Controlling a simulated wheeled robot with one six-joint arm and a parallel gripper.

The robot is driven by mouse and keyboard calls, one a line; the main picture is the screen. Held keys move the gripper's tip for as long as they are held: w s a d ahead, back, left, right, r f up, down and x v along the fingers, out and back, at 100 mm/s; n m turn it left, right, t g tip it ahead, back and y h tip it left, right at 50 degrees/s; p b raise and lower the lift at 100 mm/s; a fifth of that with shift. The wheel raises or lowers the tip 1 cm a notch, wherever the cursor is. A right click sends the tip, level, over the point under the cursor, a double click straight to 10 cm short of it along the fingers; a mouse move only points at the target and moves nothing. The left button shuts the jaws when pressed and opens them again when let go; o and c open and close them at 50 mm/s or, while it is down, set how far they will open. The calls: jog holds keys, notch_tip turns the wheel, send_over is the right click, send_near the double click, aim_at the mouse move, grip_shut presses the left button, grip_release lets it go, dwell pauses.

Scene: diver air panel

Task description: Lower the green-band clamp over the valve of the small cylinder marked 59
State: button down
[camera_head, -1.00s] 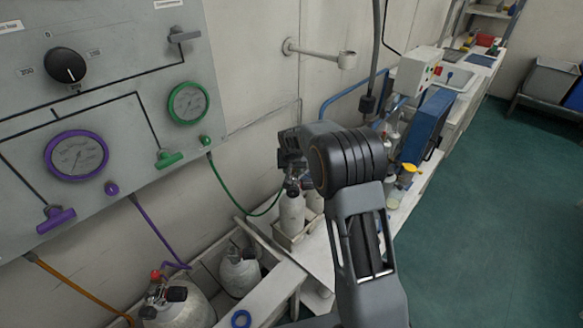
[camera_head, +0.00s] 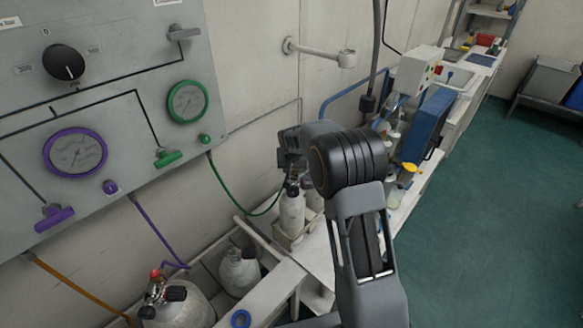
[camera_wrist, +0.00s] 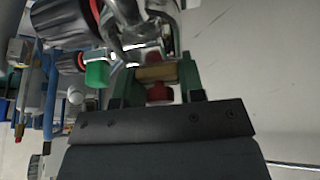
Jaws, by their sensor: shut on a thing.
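My gripper (camera_wrist: 155,92) is shut on the metal clamp (camera_wrist: 148,45), whose body shows between and beyond the fingers in the wrist view. A green part (camera_wrist: 97,75) sits beside it; I cannot tell whether this is the green band. A brass and a red piece lie between the fingers. In the head view my gripper (camera_head: 291,165) is directly above a white small cylinder (camera_head: 292,212), with the green hose running to this spot. Its number is not readable. The gripper hides the cylinder's valve, so I cannot tell whether the clamp is around it or above it.
The gauge panel (camera_head: 120,70) is at left. A blue case (camera_head: 428,125) and bottles crowd the bench at right.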

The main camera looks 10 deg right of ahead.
jog(key=shift+f+b, duration=0.4)
jog(key=c, duration=0.6)
grip_release()
jog(key=shift+c, duration=0.2)
jog(key=shift+f, duration=0.1)
jog(key=v, duration=1.4)
jog(key=s+r+n+p, duration=0.1)
jog(key=s+n+p, duration=0.1)
jog(key=s, duration=2.5)
jog(key=shift+s+d+r+g+y, duration=0.25)
jog(key=shift+d+r+g+y, duration=0.05)
jog(key=shift+d+g+y, duration=0.1)
